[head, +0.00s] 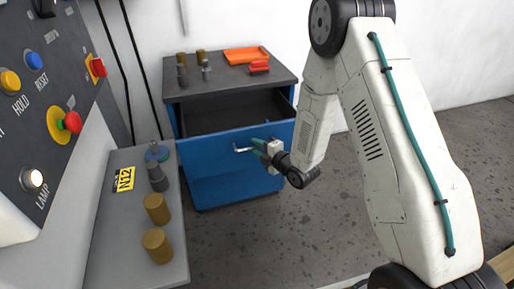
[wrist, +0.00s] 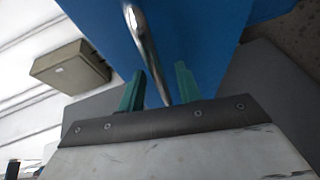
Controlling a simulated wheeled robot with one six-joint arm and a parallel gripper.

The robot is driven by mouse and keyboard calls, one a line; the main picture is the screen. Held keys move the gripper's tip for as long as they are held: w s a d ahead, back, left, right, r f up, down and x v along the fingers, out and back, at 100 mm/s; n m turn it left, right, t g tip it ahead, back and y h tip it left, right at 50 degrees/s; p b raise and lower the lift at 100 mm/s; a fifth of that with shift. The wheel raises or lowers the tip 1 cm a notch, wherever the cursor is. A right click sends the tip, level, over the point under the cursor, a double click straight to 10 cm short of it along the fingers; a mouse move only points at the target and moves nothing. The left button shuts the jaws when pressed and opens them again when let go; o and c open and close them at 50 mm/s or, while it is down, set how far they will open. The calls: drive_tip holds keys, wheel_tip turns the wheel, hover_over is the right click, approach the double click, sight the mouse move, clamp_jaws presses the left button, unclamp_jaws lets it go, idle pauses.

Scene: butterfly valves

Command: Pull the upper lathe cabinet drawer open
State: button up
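The blue lathe cabinet (head: 235,190) stands at the back centre in the head view. Its upper drawer (head: 205,153) is pulled out, with its dark, empty-looking inside (head: 235,112) showing behind the blue front. The metal drawer handle (head: 242,149) is on that front. My gripper (head: 263,147) is at the handle's right part. The exact contact is hard to see.
Several grey and brown cylinders, an orange tray (head: 246,56) and a red item (head: 259,66) are on the cabinet top. A control panel (head: 45,80) and a grey ledge (head: 120,225) with cylinders stand at left. The floor (head: 250,235) before the cabinet is clear.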

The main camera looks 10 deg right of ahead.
drive_tip(key=v, duration=0.7)
idle(0.3)
drive_tip(key=s+d+f+m+g+h, duration=0.35)
drive_tip(key=f+m+g, duration=0.25)
drive_tip(key=f, duration=0.2)
drive_tip(key=s+d+r+m+g+h, duration=0.3)
drive_tip(key=s+d+m+g+h, duration=0.1)
drive_tip(key=s+m, duration=0.1)
drive_tip(key=s+r+m+g, duration=0.1)
drive_tip(key=s+r+m, duration=0.4)
drive_tip(key=s+r, duration=0.8)
drive_tip(key=s+r+m+g, duration=0.1)
drive_tip(key=s+r+m, duration=0.5)
drive_tip(key=s+r, duration=0.7)
wheel_tip(320, 180, up, 7)
drive_tip(key=shift+a+f+m+g, duration=0.3)
drive_tip(key=shift+a+g, duration=0.1)
drive_tip(key=shift+a, duration=0.1)
